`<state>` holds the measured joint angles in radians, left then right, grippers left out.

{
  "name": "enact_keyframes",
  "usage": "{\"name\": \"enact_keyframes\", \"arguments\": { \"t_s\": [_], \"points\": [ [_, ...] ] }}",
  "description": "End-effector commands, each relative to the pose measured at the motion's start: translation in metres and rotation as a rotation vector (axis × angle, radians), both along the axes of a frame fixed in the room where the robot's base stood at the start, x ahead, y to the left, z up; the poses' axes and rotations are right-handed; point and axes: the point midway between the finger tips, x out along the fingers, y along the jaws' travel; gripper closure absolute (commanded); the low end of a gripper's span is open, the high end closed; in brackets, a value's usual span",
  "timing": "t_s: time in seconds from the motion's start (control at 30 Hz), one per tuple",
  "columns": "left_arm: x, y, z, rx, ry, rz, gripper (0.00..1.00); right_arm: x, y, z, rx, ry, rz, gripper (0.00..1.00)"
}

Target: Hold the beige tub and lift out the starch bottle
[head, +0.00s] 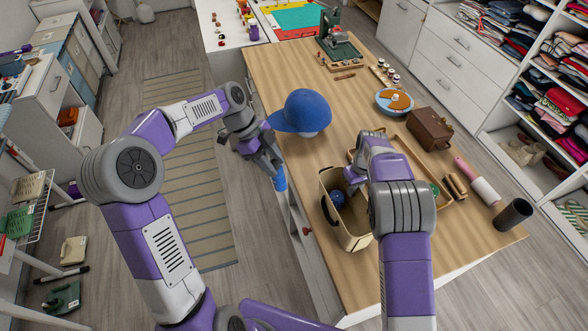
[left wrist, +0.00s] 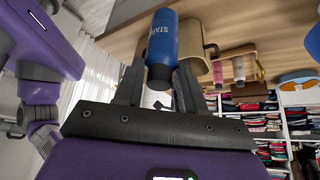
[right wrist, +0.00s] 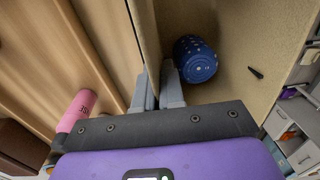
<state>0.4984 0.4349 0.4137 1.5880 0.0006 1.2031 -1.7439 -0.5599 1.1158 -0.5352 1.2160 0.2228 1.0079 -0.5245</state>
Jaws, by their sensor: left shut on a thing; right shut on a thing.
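The blue starch bottle (head: 279,180) is held by my left gripper (head: 268,163), outside and left of the tub, near the table's left edge. In the left wrist view the bottle (left wrist: 162,40), lettered "STA...", sits between the fingers (left wrist: 158,88). The beige tub (head: 347,238) stands at the table's left edge with a dark handle opening. My right gripper (right wrist: 158,92) is shut on the tub's wall (right wrist: 150,35); in the head view its fingertips are largely hidden by my arm. A dark blue, light-spotted object (right wrist: 195,58) remains inside the tub.
A wooden tray (head: 428,178) is right of the tub. Open floor lies left of the table.

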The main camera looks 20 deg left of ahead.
Motion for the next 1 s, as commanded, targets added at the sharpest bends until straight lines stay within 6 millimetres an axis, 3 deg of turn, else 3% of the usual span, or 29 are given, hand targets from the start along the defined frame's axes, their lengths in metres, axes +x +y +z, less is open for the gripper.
{"name": "enact_keyframes", "arguments": {
  "t_s": [0.2, 0.53, 0.6, 0.73, 1.0],
  "points": [
    [0.001, 0.018, 0.008, 0.115, -0.008, -0.001, 1.00, 0.000, 0.000, 0.000, 0.000, 0.000, 0.000, 1.00],
    [0.001, 0.022, 0.009, 0.135, -0.008, 0.002, 1.00, 0.000, 0.000, 0.000, 0.000, 0.000, 0.000, 1.00],
    [0.001, 0.022, 0.009, 0.135, -0.008, 0.002, 1.00, 0.000, 0.000, 0.000, 0.000, 0.000, 0.000, 0.84],
    [0.002, 0.022, 0.009, 0.134, -0.008, 0.002, 1.00, 0.000, 0.000, 0.000, 0.000, 0.000, 0.000, 0.64],
    [0.002, 0.022, 0.009, 0.134, -0.008, 0.001, 1.00, 0.000, 0.000, 0.000, 0.000, 0.000, 0.000, 0.62]
  ]
}}
